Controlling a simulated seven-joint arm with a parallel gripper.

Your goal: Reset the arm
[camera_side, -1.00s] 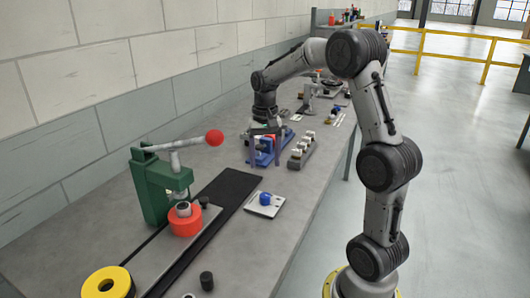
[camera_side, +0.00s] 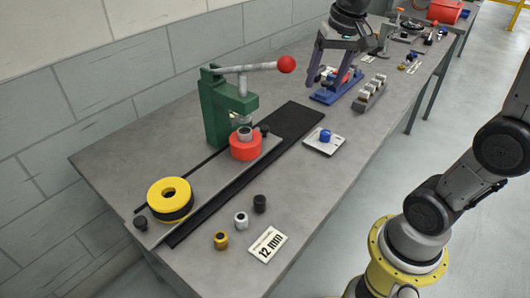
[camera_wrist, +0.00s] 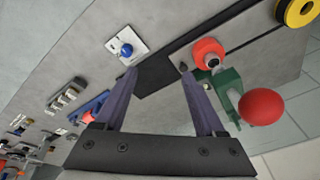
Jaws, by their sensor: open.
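My gripper (camera_side: 332,80) is at the back of the bench in the side view, its two fingers spread over a blue fixture (camera_side: 325,98) with a red part. In the wrist view my gripper (camera_wrist: 158,73) has its fingers apart with nothing held between them. The blue fixture (camera_wrist: 96,104) is partly hidden behind the left finger there. Whether the fingers touch the fixture cannot be told.
A green press (camera_side: 216,125) with a red-knobbed lever holds a red carrier (camera_side: 245,150) under it. A yellow ring (camera_side: 160,192), a white plate with a blue knob (camera_side: 325,137) and a grey rack (camera_side: 368,98) stand nearby.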

